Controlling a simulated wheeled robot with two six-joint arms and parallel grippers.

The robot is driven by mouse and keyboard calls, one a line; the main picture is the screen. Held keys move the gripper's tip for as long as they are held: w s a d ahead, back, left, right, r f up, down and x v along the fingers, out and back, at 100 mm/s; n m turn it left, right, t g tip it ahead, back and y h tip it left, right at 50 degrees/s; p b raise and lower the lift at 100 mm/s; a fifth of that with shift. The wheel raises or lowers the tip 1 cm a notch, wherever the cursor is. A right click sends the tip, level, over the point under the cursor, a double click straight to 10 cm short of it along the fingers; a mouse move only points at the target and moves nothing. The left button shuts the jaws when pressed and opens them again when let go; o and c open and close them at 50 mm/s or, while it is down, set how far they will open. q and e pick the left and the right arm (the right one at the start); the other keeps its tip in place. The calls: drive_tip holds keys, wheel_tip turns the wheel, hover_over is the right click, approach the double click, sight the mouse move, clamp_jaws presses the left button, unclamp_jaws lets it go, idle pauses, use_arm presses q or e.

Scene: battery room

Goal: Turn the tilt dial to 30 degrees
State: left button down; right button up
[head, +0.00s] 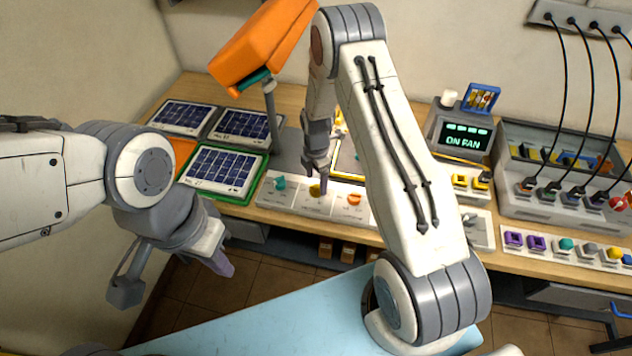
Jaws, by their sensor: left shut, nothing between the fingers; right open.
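My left gripper (222,264) is shut and empty, in front of the bench at the left, away from the panel.
An orange lamp head (262,45) on a grey post (271,110) stands behind the panel. Solar panels (224,172) lie at the left. A grey display unit reading "ON FAN" (462,140) and a cabled charger box (540,205) stand at the right. My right arm hides the bench's middle.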

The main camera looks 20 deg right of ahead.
sight(316, 185)
drive_tip(key=shift+f+p, duration=0.3)
drive_tip(key=shift+f, duration=1.25)
clamp_jaws()
